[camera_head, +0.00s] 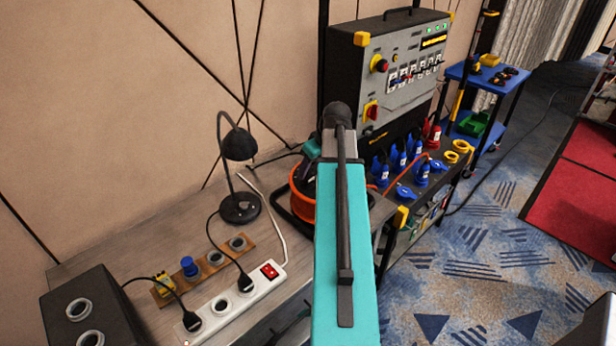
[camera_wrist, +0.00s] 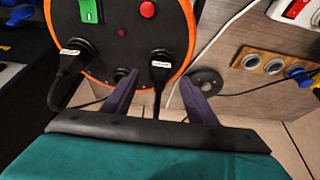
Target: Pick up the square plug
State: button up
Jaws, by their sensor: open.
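My gripper (camera_wrist: 158,88) is open in the wrist view, its two dark fingers pointing at an orange-rimmed cable reel (camera_wrist: 187,55). A black plug with a white label (camera_wrist: 161,70) shows between the fingers, seated in the reel's face; I cannot tell whether they touch it. A second labelled black plug (camera_wrist: 72,55) sits left of the fingers. Neither label can be read, so I cannot tell which plug is the square one. In the head view my teal arm partly hides the reel (camera_head: 303,196) and the gripper is not visible. A squarish yellow plug (camera_head: 163,284) sits on a wooden socket board.
The wooden table (camera_head: 130,232) also holds a desk lamp (camera_head: 240,207), a white power strip (camera_head: 237,298), a blue plug (camera_head: 189,266) and a black box (camera_head: 92,301). A grey control panel (camera_head: 402,75) stands behind. Patterned carpet lies open at right.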

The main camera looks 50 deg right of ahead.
jog(key=shift+p+x, duration=0.45)
jog(key=shift+x, duration=1)
jog(key=c, duration=1.3)
jog(key=shift+o, duration=0.2)
jog(key=shift+r, duration=0.15)
jog(key=shift+r+b, duration=0.8)
jog(key=shift+r, duration=0.55)
jog(key=s+d+r+b, duration=0.1)
jog(key=s+d+b, duration=0.1)
jog(key=s, duration=0.5)
jog(key=s+d+r+b, duration=0.1)
jog(key=s+d+b, duration=0.1)
jog(key=s, duration=0.6)
jog(key=shift+d, duration=0.9)
jog(key=shift+w, duration=0.1)
